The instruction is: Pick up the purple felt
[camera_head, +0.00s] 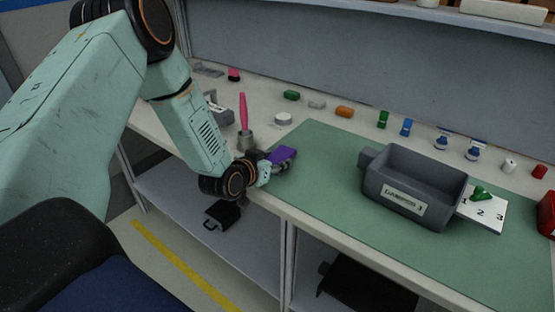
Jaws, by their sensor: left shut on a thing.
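The purple felt (283,154) is a small flat purple piece near the front left of the workbench, by the left edge of the green mat. My left gripper (281,162) is shut on the purple felt. The gripper covers part of it, and I cannot tell whether the felt touches the bench. My right gripper is not in view.
A grey bin (412,187) stands on the green mat (318,150), beside a white numbered card (487,212). A pink tool (243,110) stands upright in a holder left of the felt. Several small coloured items line the back. The mat's left part is clear.

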